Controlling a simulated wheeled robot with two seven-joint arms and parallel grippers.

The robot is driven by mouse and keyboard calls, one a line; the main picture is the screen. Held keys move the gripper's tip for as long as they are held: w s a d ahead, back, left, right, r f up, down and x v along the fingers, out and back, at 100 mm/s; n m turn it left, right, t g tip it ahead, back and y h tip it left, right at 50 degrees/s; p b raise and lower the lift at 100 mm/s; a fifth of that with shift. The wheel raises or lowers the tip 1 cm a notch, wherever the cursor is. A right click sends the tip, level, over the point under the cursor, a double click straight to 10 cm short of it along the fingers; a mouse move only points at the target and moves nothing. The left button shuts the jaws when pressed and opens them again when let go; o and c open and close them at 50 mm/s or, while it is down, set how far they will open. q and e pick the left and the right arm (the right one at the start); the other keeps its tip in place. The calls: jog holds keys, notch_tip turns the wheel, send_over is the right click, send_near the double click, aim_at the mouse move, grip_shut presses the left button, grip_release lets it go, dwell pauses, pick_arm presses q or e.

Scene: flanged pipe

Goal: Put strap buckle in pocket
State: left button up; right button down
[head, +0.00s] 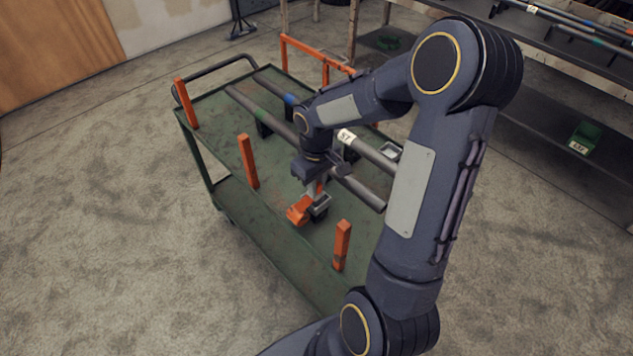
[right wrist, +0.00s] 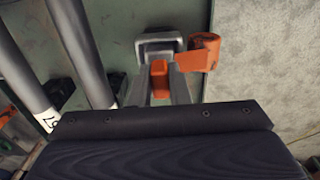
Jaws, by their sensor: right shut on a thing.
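My right gripper (head: 318,196) points down over the near part of the green cart's deck. It is shut on a small orange piece, which I take as the strap buckle (right wrist: 160,78), between its two fingers in the right wrist view. My left gripper is out of view.
The green cart (head: 222,152) has upright orange posts (head: 248,161) along its near edge. Grey pipes (head: 357,188) lie across it behind the gripper. A dark shelf with pipes (head: 560,90) stands behind; the floor at left is clear.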

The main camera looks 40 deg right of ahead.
jog(key=shift+f, duration=0.4)
jog(key=c, duration=1.3)
grip_release()
jog(key=shift+r, duration=0.1)
notch_tip(320, 180, up, 7)
jog(key=shift+r, duration=0.35)
jog(key=shift+s+a+r, duration=0.1)
jog(key=shift+s+r, duration=0.05)
jog(key=shift+r, duration=0.05)
jog(key=s+a+r+m+t+y, duration=0.1)
jog(key=s+a+r+t+y, duration=0.1)
jog(key=s+a, duration=0.4)
jog(key=s+a+r+m+t+y, duration=0.1)
jog(key=s+a+r+t, duration=0.2)
jog(key=s+a, duration=0.3)
jog(key=s+r, duration=0.1)
jog(key=s, duration=0.2)
jog(key=shift+s+a+m+t+y, duration=0.3)
jog(key=shift+s+a+m+y, duration=0.1)
